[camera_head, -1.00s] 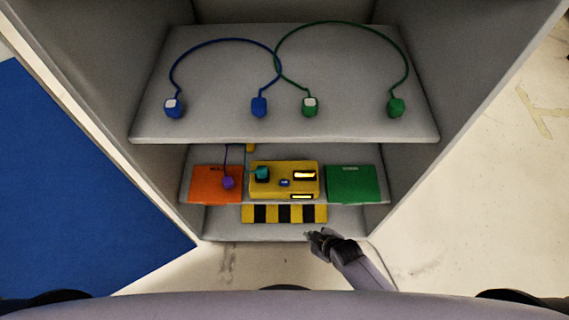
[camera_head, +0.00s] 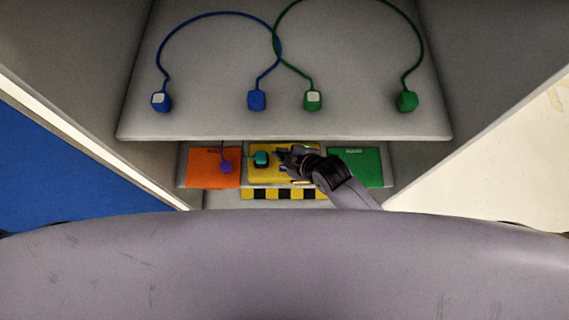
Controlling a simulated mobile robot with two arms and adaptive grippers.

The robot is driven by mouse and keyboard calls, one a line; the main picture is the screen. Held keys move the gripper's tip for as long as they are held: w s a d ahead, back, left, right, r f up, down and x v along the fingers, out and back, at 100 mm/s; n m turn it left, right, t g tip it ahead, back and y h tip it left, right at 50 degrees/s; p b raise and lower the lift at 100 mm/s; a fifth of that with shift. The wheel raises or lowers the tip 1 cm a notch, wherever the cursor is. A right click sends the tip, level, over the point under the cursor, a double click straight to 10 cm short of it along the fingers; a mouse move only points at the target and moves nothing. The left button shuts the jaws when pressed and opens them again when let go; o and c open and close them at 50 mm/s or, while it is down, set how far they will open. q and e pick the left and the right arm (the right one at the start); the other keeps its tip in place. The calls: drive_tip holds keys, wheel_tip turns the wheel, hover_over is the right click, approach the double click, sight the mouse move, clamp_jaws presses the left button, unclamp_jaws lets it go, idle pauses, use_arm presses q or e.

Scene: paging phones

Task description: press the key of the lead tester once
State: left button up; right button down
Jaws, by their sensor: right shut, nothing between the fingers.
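The yellow box (camera_head: 262,175), which looks like the lead tester, stands on the middle shelf between an orange and a green panel. A teal plug (camera_head: 261,158) sits at its upper left. My right gripper (camera_head: 281,155) is shut and empty, with its fingertips over the upper middle of the yellow box. The gripper and wrist hide most of the box's right half, including its lit windows. The small blue key is mostly hidden under the gripper, and I cannot tell whether the fingers touch it. My left gripper is not in view.
The upper shelf (camera_head: 200,128) overhangs close behind the gripper and holds a blue lead (camera_head: 257,100) and a green lead (camera_head: 407,101). The orange panel (camera_head: 208,172) has a purple plug (camera_head: 226,167) before it. The green panel (camera_head: 365,167) is beside my wrist. A black-and-yellow strip (camera_head: 284,194) lies below.

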drive_tip(key=b, duration=0.7)
hover_over(283, 170)
wheel_tip(283, 170, down, 7)
drive_tip(key=shift+f, duration=0.1)
drive_tip(key=shift+w+f+b, duration=0.1)
drive_tip(key=shift+f+b, duration=0.5)
drive_tip(key=shift+f, duration=0.25)
drive_tip(key=shift+f, duration=0.15)
idle(0.3)
drive_tip(key=shift+f, duration=0.3)
